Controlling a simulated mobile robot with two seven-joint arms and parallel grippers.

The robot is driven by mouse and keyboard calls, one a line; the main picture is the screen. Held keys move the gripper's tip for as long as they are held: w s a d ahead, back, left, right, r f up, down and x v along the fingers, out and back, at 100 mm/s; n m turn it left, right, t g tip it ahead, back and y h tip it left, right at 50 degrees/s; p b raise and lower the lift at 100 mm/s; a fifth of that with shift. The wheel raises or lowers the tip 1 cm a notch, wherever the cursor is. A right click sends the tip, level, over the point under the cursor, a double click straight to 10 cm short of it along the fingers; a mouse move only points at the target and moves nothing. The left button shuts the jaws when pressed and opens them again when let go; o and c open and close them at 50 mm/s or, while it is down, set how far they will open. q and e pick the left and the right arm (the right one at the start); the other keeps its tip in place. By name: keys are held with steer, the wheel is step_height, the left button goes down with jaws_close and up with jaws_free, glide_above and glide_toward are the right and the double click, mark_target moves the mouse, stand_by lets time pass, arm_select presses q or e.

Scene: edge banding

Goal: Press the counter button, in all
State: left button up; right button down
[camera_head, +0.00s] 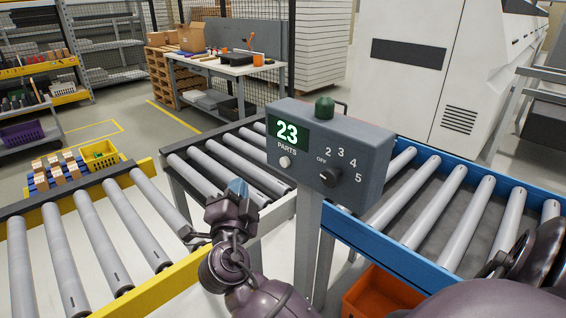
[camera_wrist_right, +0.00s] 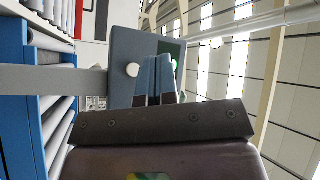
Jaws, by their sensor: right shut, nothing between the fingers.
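The counter box (camera_head: 330,150) is a grey-blue panel on a post. Its green display reads 23 above the word PARTS. The white round counter button (camera_head: 285,162) sits below the display, and it also shows in the right wrist view (camera_wrist_right: 132,69). My right gripper (camera_head: 237,188) is left of and below the button in the head view, apart from it in that picture. In the wrist view its blue fingers (camera_wrist_right: 159,80) are shut and empty, pointing toward the box just beside the button. Their distance to the panel is unclear. My left gripper is not in view.
A dark dial (camera_head: 330,177), marked OFF and 2 to 5, sits right of the button. A green dome (camera_head: 324,107) tops the box. Roller conveyors with a yellow rail (camera_head: 140,296) and a blue rail (camera_head: 400,262) flank the post. An orange bin (camera_head: 380,294) is below.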

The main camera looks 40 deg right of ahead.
mark_target(285, 162)
steer(key=d+p, duration=0.3)
steer(key=d, duration=0.5)
steer(key=shift+w+d+p, duration=0.35)
stand_by(0.4)
stand_by(0.8)
stand_by(0.7)
steer(key=shift+d, duration=0.1)
